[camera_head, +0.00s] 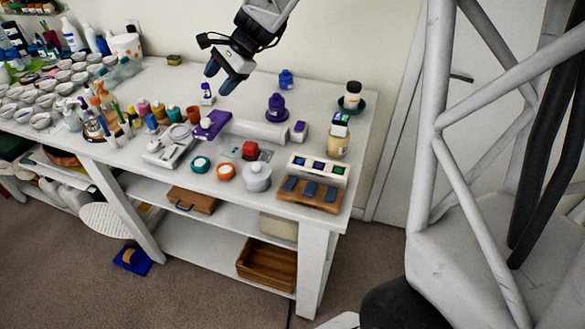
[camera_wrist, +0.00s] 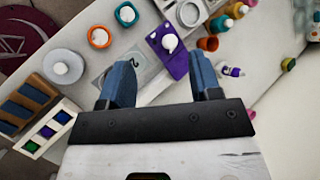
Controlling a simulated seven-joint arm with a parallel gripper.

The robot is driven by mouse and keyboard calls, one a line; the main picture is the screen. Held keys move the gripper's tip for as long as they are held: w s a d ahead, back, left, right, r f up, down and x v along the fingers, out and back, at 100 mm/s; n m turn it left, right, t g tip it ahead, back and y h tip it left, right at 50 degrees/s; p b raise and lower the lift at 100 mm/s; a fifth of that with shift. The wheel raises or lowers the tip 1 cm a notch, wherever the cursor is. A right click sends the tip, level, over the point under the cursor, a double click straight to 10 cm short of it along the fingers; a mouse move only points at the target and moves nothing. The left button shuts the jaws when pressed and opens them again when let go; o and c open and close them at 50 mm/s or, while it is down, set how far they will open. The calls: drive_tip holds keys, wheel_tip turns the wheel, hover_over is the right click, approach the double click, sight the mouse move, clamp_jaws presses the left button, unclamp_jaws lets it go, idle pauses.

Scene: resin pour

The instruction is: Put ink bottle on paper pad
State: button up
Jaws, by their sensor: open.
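My gripper (camera_head: 219,79) is open and empty, held above the back of the white table. In the wrist view its two blue fingers (camera_wrist: 160,80) stand apart with nothing between them. A small white bottle with purple markings (camera_head: 207,95), possibly the ink bottle, stands just below and left of the fingers; it also shows right of the fingers in the wrist view (camera_wrist: 231,71). A similar small bottle (camera_head: 300,131) stands further right. A flat purple pad (camera_head: 217,121), possibly the paper pad, lies nearer the front with a white round item on it; it also shows in the wrist view (camera_wrist: 178,62).
A dark purple bottle (camera_head: 277,108) and a blue one (camera_head: 286,79) stand right of my gripper. A white lidded jar (camera_head: 257,178), teal (camera_head: 200,164) and orange (camera_head: 226,171) round pots and a swatch panel (camera_head: 318,168) line the front. Paint bottles crowd the left.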

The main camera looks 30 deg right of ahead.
drive_tip(key=s+d+n+h, duration=0.1)
drive_tip(key=s+n+h, duration=0.3)
drive_tip(key=s, duration=1.3)
drive_tip(key=s+d+n+h, duration=0.1)
drive_tip(key=s+n+h, duration=0.2)
drive_tip(key=s+n, duration=0.6)
drive_tip(key=s, duration=0.9)
drive_tip(key=shift+s+d+f+h, duration=0.3)
drive_tip(key=shift+f+h, duration=0.1)
